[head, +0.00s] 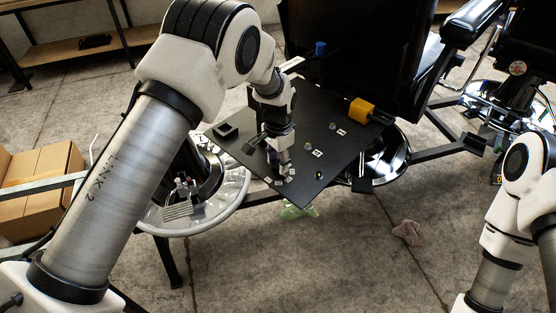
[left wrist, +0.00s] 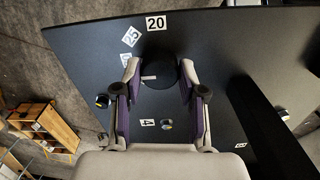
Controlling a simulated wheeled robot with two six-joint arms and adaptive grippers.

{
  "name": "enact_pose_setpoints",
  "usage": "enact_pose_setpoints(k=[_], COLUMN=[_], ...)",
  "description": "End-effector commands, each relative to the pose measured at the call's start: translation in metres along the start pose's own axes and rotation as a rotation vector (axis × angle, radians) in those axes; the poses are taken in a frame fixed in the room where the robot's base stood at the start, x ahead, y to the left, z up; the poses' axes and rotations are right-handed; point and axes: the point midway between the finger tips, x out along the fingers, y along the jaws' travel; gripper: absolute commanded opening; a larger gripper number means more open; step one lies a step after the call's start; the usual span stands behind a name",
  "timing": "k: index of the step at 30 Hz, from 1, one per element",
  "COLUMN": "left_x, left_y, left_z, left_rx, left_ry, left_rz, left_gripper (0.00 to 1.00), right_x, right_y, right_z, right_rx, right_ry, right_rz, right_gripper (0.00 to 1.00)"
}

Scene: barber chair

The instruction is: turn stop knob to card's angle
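The dark round knob (left wrist: 158,72) sits between my left gripper's fingertips (left wrist: 159,68) in the left wrist view. A short white mark shows on its left side. I cannot tell whether the fingers touch it. In the head view my left gripper (head: 283,169) is down at the near edge of the black panel (head: 270,122) and hides the knob. My right arm is at the right; its gripper is out of view. I cannot identify the stop-angle card.
Small grey knobs with white cards (head: 342,132) (head: 317,153) stand on the panel. A yellow block (head: 362,109) is at its right edge, a black block (head: 226,132) at its left. The barber chair (head: 360,40) stands behind. A cardboard box (head: 40,185) is at far left.

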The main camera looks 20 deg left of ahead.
Motion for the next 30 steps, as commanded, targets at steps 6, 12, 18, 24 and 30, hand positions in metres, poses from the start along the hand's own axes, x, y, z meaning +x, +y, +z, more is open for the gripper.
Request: enact_pose_setpoints(k=[6, 12, 18, 24, 30], left_x=[0.0015, 0.0020, 0.0024, 0.0027, 0.0030], left_y=[0.0011, 0.0013, 0.0014, 0.0015, 0.0016], left_z=[0.0007, 0.0009, 0.0009, 0.0010, 0.0012], left_rx=[-0.001, -0.024, -0.100, -0.240, -0.423], left_ry=[-0.003, -0.003, -0.004, -0.005, -0.006], left_rz=[0.003, 0.003, 0.003, 0.003, 0.003], left_gripper=[0.06, 0.06, 0.06, 0.06, 0.06], right_x=[0.0002, 0.0003, 0.0000, -0.0003, -0.0003], right_y=[0.0000, 0.0000, 0.0000, 0.0000, 0.0000], right_z=[0.0000, 0.0000, 0.0000, 0.0000, 0.0000], right_rx=[0.000, 0.000, 0.000, 0.000, 0.000], right_ry=[0.000, 0.000, 0.000, 0.000, 0.000], right_rz=[0.000, 0.000, 0.000, 0.000, 0.000], right_gripper=[0.40, 0.40, 0.40, 0.40, 0.40])
